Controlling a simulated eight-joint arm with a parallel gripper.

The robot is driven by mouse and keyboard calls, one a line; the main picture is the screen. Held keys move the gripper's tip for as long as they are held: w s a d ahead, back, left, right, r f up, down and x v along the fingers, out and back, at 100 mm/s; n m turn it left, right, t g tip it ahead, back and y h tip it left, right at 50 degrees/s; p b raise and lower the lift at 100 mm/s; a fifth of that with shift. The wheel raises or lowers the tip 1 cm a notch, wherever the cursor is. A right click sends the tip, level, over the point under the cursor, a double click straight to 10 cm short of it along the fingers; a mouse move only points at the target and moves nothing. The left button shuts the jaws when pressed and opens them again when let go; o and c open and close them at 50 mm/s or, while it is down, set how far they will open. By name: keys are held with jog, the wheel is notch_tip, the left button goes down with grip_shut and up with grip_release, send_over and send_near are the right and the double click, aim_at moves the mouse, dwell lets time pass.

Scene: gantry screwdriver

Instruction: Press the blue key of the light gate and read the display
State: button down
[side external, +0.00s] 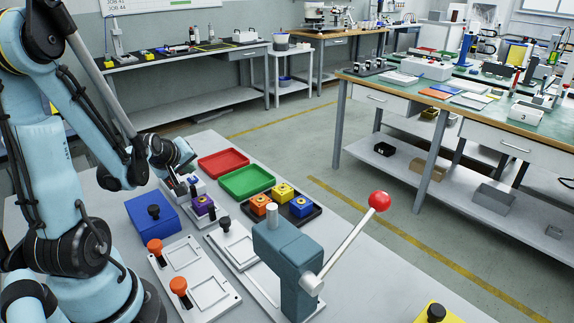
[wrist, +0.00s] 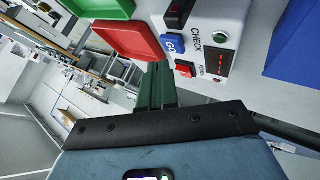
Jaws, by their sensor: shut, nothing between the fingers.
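The light gate is a pale box (wrist: 228,18) marked CHECK in the wrist view. Its blue key (wrist: 172,43) sits near the box's lower left edge, with a red key (wrist: 185,69) below it. The dark display (wrist: 219,65) shows a row of small red marks, like dashes. A green round lamp or button (wrist: 222,37) is above the display. My gripper (wrist: 156,68) is shut and empty, its dark green fingers ending just below and left of the blue key. I cannot tell whether they touch it. In the side view my gripper (side external: 180,181) is beside the gate, partly hidden.
A red tray (side external: 223,163), a green tray (side external: 247,181) and a blue box (side external: 153,215) surround the gate. A purple block (side external: 203,206) is close in front. A lever press (side external: 285,262) and white fixtures with orange-knobbed clamps stand nearer the camera.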

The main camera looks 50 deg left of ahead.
aim_at(190, 180)
jog(key=shift+f, duration=0.15)
jog(key=shift+f, duration=0.3)
jog(key=shift+f, duration=0.4)
dwell(0.7)
jog(key=shift+r, duration=0.85)
jog(key=shift+r, duration=2.5)
